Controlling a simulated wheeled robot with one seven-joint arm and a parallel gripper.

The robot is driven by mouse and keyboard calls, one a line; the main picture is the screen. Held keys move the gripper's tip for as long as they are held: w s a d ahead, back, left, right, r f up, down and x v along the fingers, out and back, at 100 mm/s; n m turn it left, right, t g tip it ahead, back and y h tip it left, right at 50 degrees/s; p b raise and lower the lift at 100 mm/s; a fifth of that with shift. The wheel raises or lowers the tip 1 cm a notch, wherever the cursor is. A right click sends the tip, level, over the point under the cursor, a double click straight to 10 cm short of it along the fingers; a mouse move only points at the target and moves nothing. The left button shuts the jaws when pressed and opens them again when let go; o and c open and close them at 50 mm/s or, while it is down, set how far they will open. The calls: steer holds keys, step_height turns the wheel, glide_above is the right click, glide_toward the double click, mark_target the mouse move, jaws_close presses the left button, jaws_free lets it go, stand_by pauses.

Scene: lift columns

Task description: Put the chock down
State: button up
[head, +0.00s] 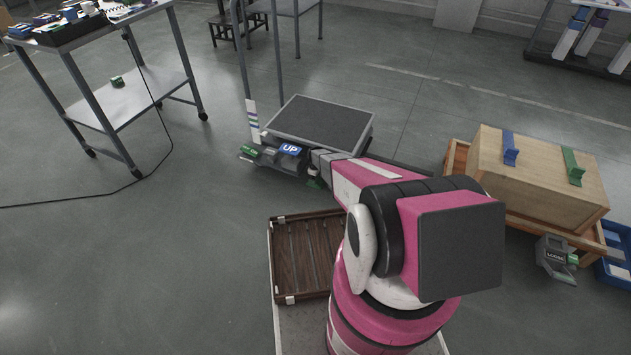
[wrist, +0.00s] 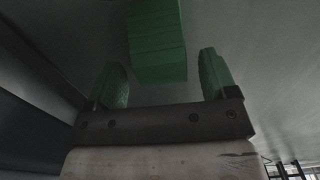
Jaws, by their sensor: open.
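A green block, which looks like the chock (wrist: 158,40), shows in the wrist view just beyond my fingertips. It lies in line with the gap between them, with clear space on both sides. My gripper (wrist: 163,76) has two green fingers spread wide, and nothing is clamped between them. In the head view my gripper is low beside the grey-topped lift platform (head: 320,123), largely hidden by my own arm. A small green patch shows there, and I cannot tell whether it is a finger or the chock. What the block rests on is unclear.
A grey unit with a blue UP label (head: 291,149) sits at the platform's near edge. A wooden box (head: 540,180) with a blue and a green piece on top stands right. An empty slatted brown tray (head: 305,255) is near me.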

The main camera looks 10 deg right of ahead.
step_height(320, 180, up, 10)
steer(key=s+r+m, duration=0.5)
steer(key=s+r, duration=1.2)
steer(key=r, duration=0.3)
steer(key=s+r+m, duration=0.6)
steer(key=s+r, duration=1.2)
steer(key=r, duration=0.3)
steer(key=shift+s, duration=0.15)
